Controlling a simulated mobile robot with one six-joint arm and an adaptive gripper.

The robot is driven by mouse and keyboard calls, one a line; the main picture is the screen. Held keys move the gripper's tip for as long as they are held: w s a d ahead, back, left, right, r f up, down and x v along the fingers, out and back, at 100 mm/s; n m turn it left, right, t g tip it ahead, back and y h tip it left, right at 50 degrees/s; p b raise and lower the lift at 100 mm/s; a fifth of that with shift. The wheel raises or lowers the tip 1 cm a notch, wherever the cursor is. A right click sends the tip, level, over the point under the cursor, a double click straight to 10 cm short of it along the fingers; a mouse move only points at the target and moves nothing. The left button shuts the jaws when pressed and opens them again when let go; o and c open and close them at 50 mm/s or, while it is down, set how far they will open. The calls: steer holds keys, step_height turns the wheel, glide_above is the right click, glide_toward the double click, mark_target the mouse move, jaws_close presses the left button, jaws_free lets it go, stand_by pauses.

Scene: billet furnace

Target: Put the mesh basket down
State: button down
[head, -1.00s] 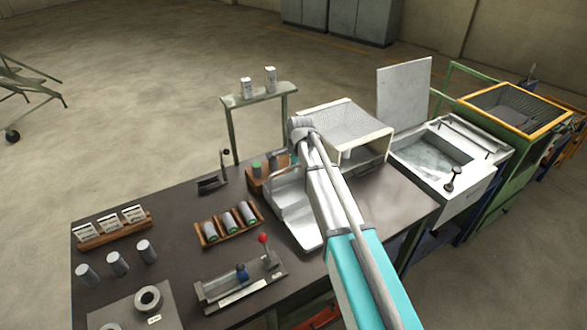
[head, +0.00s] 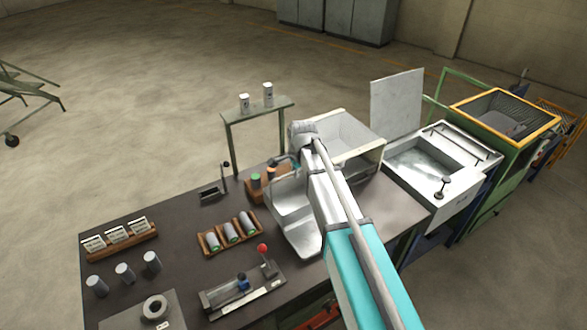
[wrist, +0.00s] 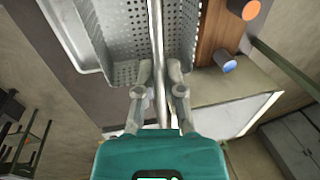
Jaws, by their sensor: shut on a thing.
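The mesh basket (wrist: 125,40) is a perforated grey metal basket at the top of the wrist view. My gripper (wrist: 160,70) is shut on its long straight handle bar, which runs up the middle of that view between the fingers. A plain grey metal tray (head: 303,238) stands on the dark bench in the head view, left of my arm. A plain metal rim (wrist: 68,42) shows beside the basket in the wrist view. In the head view my arm hides my fingers and most of the basket. I cannot tell whether the basket touches anything beneath it.
A wooden block (head: 262,188) with coloured cylinders stands beside the tray. A rack of billets (head: 229,234) and a lever fixture (head: 243,288) are to the left. A white open bin (head: 365,158) is behind my arm, and a white-walled tank (head: 410,170) is to the right.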

steer(key=s+d+r+p, duration=0.3)
steer(key=s+r, duration=0.1)
steer(key=s, duration=0.4)
steer(key=shift+s+d, duration=0.15)
steer(key=shift+d, duration=0.05)
steer(key=shift+f, duration=0.1)
stand_by(0.4)
steer(key=w+f+b, duration=0.3)
steer(key=w+f, duration=0.1)
steer(key=w, duration=0.7)
steer(key=shift+w+a+b, duration=0.35)
steer(key=shift+a+b, duration=0.05)
steer(key=shift+a, duration=0.05)
steer(key=shift+s+d, duration=0.1)
